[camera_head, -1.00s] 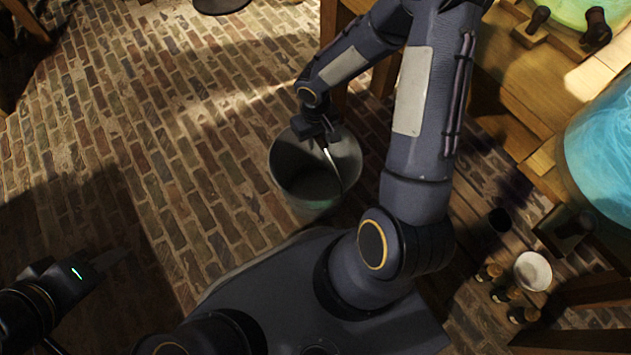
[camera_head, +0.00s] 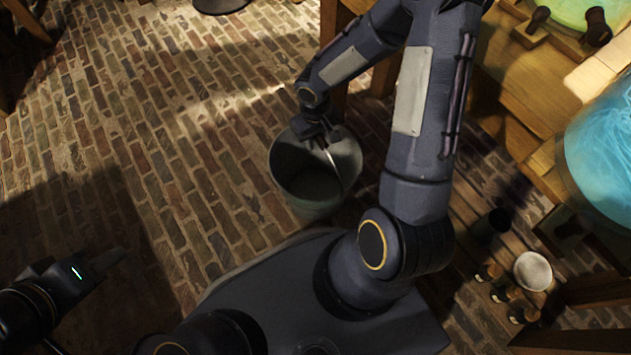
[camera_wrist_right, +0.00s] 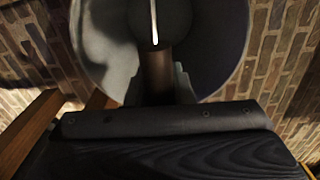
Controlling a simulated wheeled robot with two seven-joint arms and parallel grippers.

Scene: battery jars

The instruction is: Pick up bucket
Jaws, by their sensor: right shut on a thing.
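The grey metal bucket (camera_head: 284,165) is in the middle of the head view, its open mouth toward the camera and its inside dark and empty-looking. My right gripper (camera_head: 325,141) is over its upper rim, shut on the handle. In the right wrist view, the handle's brown grip (camera_wrist_right: 157,72) is between the fingers, with the bright wire bail beyond it and the bucket wall (camera_wrist_right: 105,40) around it. I cannot tell whether the bucket's base touches the floor. My left gripper (camera_head: 100,265) is at the lower left, far from the bucket; its finger gap is unclear.
The brick floor (camera_head: 150,130) left of the bucket is clear. A wooden table (camera_head: 510,85) with glowing jars stands at the right. A white bowl (camera_head: 532,271) and several small bottles are at the lower right. My base is just below the bucket.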

